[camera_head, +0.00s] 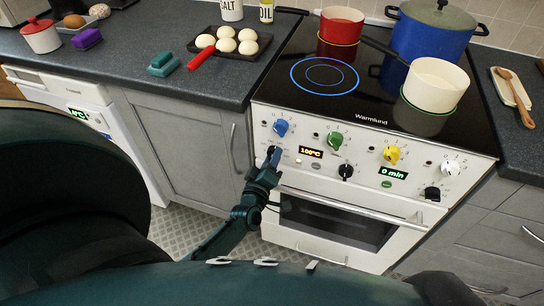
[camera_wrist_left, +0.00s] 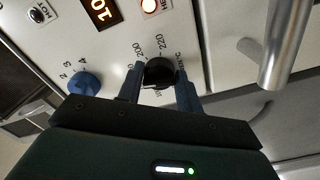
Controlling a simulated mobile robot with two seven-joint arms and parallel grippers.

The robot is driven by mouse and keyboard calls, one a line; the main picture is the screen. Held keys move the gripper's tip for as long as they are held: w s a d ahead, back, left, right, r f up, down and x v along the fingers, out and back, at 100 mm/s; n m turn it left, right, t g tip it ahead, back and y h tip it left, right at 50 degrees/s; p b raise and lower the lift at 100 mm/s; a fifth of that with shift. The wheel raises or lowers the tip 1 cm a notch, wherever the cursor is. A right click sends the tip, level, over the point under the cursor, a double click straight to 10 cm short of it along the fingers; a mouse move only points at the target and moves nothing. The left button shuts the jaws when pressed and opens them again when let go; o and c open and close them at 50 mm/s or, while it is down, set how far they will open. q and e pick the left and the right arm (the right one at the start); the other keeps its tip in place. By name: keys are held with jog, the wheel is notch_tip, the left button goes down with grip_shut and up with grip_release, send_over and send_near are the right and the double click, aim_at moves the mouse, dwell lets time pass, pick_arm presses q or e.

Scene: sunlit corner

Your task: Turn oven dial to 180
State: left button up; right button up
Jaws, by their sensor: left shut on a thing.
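The white oven (camera_head: 345,215) stands right of centre, with its dials on the front panel. My left gripper (camera_head: 272,158) is at the panel's left end, below the blue dial (camera_head: 281,127). In the left wrist view my left gripper (camera_wrist_left: 160,85) is shut on a black oven dial (camera_wrist_left: 160,71), one finger on each side. Marks such as 200 and 220 ring this dial. The display (camera_head: 311,152) beside it glows orange; its middle digit is hard to read, 100 or 180. In the head view the gripper hides most of the dial. My right gripper is not in view.
The oven door's handle (camera_wrist_left: 285,45) runs close below the panel. Green (camera_head: 335,140) and yellow (camera_head: 391,154) dials and another black dial (camera_head: 346,171) sit further right. Pots stand on the hob, including a white one (camera_head: 434,86). A tray (camera_head: 258,46) of dough balls lies on the worktop.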

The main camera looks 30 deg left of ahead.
pick_arm(q)
jog(key=shift+m+p, duration=0.3)
jog(key=shift+m, duration=0.7)
jog(key=o, duration=1)
jog(key=shift+c, duration=0.2)
jog(key=v, duration=1.3)
jog(key=shift+d, duration=0.1)
